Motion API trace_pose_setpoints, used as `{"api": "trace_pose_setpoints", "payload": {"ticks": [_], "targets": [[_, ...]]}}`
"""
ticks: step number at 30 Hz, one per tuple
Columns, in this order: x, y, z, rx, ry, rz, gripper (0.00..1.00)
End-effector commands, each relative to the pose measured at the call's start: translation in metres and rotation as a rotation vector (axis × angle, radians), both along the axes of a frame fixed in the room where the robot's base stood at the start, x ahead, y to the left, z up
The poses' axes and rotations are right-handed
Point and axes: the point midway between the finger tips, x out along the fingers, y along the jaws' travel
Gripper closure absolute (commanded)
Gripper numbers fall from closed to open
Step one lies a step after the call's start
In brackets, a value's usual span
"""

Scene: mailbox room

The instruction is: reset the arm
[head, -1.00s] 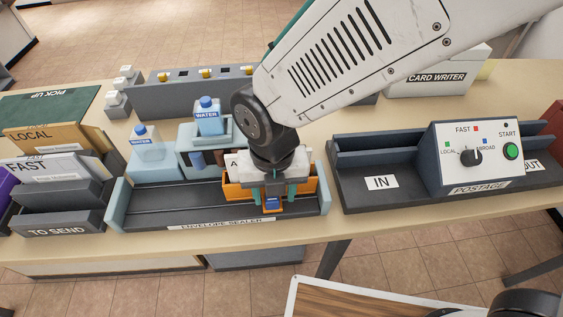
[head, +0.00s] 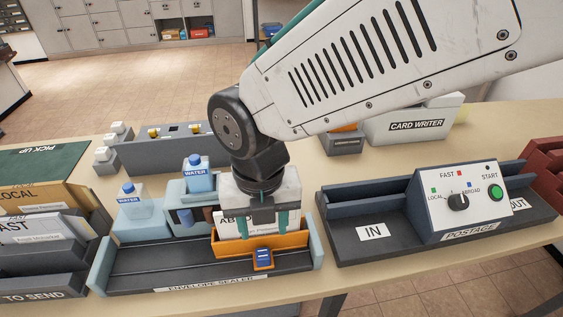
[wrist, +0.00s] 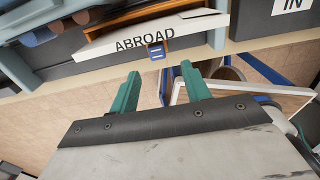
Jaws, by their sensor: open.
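My gripper (wrist: 158,88) is open in the wrist view, its two green fingers apart with nothing between them. In the head view my gripper (head: 262,222) hangs over the envelope sealer (head: 130,270), in front of or above an orange holder (head: 290,240) with a blue tab. A white envelope marked ABROAD (wrist: 180,35) stands in that holder. My gripper and wrist hide part of the envelope in the head view.
The postage machine (head: 460,205) stands to the right. The TO SEND trays (head: 40,270) are at the left. The card writer (head: 415,125) is at the back right.

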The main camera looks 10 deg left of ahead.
Motion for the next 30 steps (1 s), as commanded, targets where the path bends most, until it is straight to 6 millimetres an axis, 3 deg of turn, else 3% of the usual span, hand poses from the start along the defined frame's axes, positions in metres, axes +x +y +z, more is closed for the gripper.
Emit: {"api": "trace_pose_setpoints", "payload": {"ticks": [7,14,17,23,30], "targets": [[-0.001,-0.001,0.000,-0.004,0.002,-0.095,0.53],[-0.014,-0.024,-0.003,-0.080,0.018,-0.641,0.53],[-0.013,-0.049,0.005,-0.104,0.010,-0.967,0.53],[-0.002,-0.119,0.029,-0.124,-0.016,-1.698,0.53],[-0.004,-0.227,0.061,-0.090,-0.032,-2.660,0.53]]}}
